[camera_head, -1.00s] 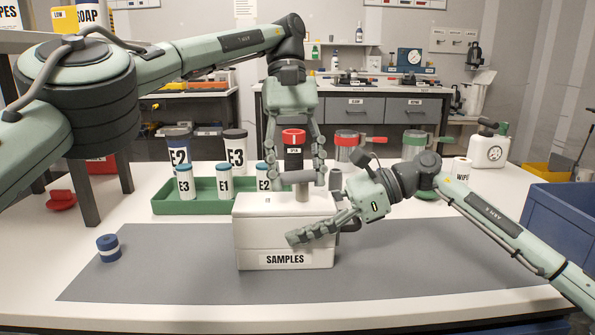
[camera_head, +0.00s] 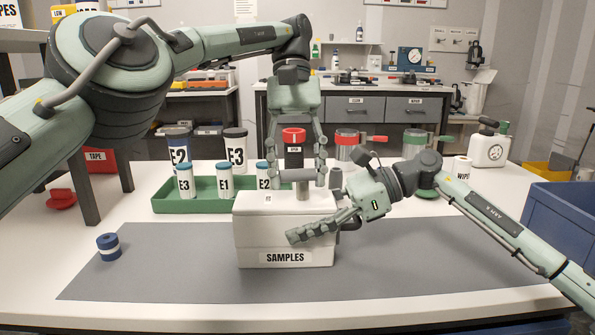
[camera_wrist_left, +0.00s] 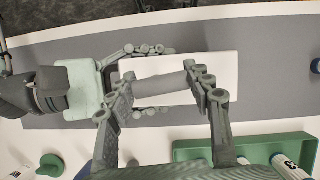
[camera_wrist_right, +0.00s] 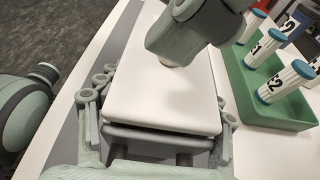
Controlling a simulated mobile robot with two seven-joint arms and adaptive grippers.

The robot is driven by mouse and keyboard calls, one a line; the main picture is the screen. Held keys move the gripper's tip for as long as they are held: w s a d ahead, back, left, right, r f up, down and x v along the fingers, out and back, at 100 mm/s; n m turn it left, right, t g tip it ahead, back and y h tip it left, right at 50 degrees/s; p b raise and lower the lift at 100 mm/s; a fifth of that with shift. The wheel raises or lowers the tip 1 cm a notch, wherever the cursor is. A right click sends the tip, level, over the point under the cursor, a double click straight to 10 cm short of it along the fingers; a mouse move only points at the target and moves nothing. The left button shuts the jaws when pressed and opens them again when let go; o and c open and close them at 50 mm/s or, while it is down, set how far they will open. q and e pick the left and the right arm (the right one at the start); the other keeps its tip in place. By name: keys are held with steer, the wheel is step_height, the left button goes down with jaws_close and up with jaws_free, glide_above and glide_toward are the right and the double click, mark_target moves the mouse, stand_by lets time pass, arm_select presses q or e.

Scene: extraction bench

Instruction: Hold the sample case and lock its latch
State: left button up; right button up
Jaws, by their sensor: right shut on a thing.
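The white sample case (camera_head: 285,237), labelled SAMPLES, stands upright on the grey mat. A grey T-shaped latch handle (camera_head: 302,191) rises from its lid. My left gripper (camera_head: 300,172) points down over the lid, its fingers apart near the two ends of the handle's bar. The left wrist view shows the bar (camera_wrist_left: 160,84) between these fingers. My right gripper (camera_wrist_right: 165,95) is shut on the case from the right side. One finger lies along the front face; the other is on the far side, mostly hidden in the head view.
A green tray (camera_head: 218,208) with labelled vials stands behind the case. A blue bin (camera_head: 555,215) is at right. The mat's front and left are mostly clear.

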arm_select(q)
steer(key=o, duration=0.5)
steer(key=shift+r, duration=0.1)
steer(key=shift+s+f, duration=0.15)
steer(key=shift+f, duration=0.05)
steer(key=shift+n, duration=0.5)
